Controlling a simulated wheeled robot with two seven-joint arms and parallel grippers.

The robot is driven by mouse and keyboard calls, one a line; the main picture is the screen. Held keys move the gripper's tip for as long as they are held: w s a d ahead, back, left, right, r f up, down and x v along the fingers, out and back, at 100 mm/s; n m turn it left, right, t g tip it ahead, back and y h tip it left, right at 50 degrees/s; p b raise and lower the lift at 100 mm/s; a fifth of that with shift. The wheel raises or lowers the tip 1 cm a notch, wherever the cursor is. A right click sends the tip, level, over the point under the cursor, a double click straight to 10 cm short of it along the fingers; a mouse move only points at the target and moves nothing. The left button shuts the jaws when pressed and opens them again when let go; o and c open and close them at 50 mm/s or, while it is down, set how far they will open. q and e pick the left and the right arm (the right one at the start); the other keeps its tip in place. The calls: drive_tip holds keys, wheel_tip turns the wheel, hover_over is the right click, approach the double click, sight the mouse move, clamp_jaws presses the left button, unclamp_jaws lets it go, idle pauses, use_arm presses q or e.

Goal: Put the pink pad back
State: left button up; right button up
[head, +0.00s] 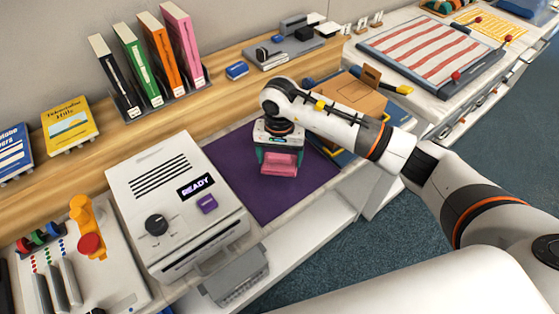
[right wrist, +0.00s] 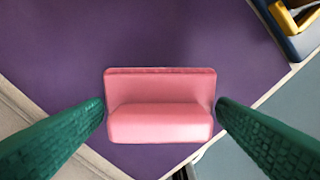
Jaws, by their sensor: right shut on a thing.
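The pink pad (head: 281,163) is a small block with a raised front part and a flat back lip. It also shows in the middle of the right wrist view (right wrist: 160,107). My right gripper (head: 279,160) points down over the purple mat (head: 240,190) and is shut on the pad. Its green fingers stand at the pad's left and right ends in the right wrist view. I cannot tell whether the pad touches the mat or hangs just above it. My left gripper is not in view.
A white machine with a READY display (head: 170,190) stands left of the mat. A brown box (head: 345,98) and blue items lie to the right. Upright books (head: 150,65) and a grey stapler-like device (head: 290,48) sit on the wooden shelf behind. The mat's left part is bare.

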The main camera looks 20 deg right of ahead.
sight(280, 163)
wheel_tip(280, 163, down, 3)
drive_tip(key=shift+f+p, duration=0.1)
drive_tip(key=shift+p, duration=0.2)
drive_tip(key=shift+f+b, duration=0.2)
drive_tip(key=shift+b, duration=0.1)
drive_tip(key=o, duration=0.9)
drive_tip(key=shift+r, duration=0.1)
drive_tip(key=shift+r+p, duration=0.2)
drive_tip(key=shift+p, duration=0.2)
drive_tip(key=shift+w+r+b, duration=0.1)
drive_tip(key=shift+r+b, duration=0.2)
use_arm(q)
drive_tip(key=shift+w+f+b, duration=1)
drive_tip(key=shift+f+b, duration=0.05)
drive_tip(key=shift+b, duration=0.2)
use_arm(e)
wheel_tip(280, 163, up, 11)
drive_tip(key=shift+r, duration=0.15)
